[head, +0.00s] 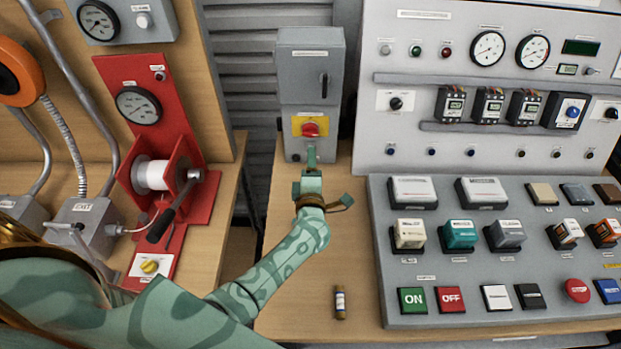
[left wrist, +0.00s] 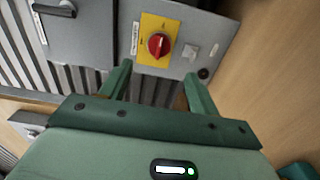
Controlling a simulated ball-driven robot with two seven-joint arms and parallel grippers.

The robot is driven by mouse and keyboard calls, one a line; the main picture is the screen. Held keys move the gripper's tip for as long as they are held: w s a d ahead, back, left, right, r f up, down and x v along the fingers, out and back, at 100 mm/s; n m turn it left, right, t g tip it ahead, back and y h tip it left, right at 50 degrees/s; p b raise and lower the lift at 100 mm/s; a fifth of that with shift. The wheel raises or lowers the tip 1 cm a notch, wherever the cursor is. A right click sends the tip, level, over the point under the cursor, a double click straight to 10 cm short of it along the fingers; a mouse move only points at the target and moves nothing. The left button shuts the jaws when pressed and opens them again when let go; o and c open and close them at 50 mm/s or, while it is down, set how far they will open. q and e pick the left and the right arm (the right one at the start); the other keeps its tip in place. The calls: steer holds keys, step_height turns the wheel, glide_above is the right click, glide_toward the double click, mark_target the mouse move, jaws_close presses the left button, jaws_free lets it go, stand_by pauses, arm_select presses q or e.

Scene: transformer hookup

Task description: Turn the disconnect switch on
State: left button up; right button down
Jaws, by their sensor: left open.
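The disconnect switch is a red rotary knob (head: 310,129) on a yellow plate (head: 310,119), low on the front of a grey cabinet (head: 309,75). In the left wrist view the red knob (left wrist: 158,44) and its yellow plate (left wrist: 152,58) show upper middle, beyond the fingers. My left gripper (head: 311,157) is just below the knob, in front of the cabinet's lower part. In the left wrist view the left gripper (left wrist: 158,88) has its two fingers spread apart with nothing between them. A gap shows between fingertips and knob. My right gripper is not seen.
A black handle (head: 324,86) sits higher on the cabinet. A grey button console (head: 500,250) stands on the right, and a red winch panel (head: 150,110) on the left.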

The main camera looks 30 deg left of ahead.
arm_select(q)
steer(key=v, duration=0.6)
steer(key=shift+f, duration=0.1)
stand_by(0.3)
